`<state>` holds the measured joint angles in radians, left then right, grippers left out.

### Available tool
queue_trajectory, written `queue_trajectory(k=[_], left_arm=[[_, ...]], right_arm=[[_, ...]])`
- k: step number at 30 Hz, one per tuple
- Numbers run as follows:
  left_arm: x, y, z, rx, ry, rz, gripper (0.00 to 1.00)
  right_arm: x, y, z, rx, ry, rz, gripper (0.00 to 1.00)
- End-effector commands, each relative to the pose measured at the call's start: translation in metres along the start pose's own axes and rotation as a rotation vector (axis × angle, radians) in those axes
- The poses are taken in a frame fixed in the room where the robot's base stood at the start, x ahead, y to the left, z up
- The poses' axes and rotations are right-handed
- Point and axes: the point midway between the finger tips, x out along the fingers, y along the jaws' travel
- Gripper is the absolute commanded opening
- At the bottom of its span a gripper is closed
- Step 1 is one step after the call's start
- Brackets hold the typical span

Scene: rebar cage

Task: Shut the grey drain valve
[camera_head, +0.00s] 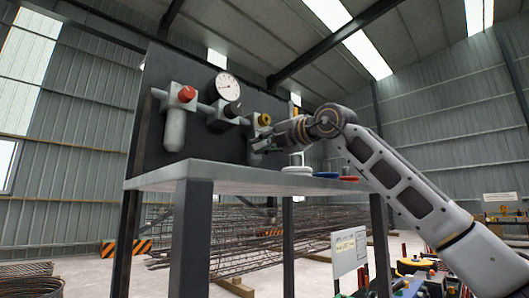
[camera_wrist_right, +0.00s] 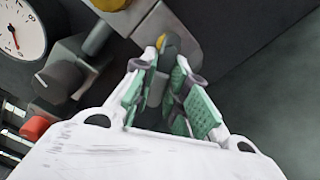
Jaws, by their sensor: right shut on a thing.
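My right gripper (camera_head: 262,144) reaches in from the right in the head view, just below the yellow knob (camera_head: 264,119) on the panel. In the right wrist view its green-padded fingers (camera_wrist_right: 160,88) are closed in on a small grey part, which I take as the grey drain valve (camera_wrist_right: 172,46). Its dark grey rounded end shows just beyond the fingertips, against a lighter grey body. The fingers hide much of the valve, and its turn position is unclear. In the head view the valve is hidden behind the gripper. My left gripper is not in view.
A dark panel carries a red knob (camera_head: 187,93), a black knob (camera_head: 233,109) and a round gauge (camera_head: 229,85) left of my gripper. A grey shelf (camera_head: 215,173) juts out below. White, blue and red round items lie on its right end, beneath my arm.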

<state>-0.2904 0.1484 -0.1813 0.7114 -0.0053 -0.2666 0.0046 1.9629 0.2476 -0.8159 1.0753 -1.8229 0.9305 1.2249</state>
Motion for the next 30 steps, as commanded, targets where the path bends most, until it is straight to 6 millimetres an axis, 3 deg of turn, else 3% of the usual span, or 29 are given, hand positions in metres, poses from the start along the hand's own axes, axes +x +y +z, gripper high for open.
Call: queue_trajectory(k=[15,30], left_arm=[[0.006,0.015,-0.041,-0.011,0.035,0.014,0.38],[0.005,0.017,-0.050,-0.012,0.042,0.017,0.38]], right_arm=[[-0.001,0.011,0.004,0.403,-0.003,0.002,0.00],[-0.001,0.014,0.005,0.510,-0.002,0.002,0.00]])
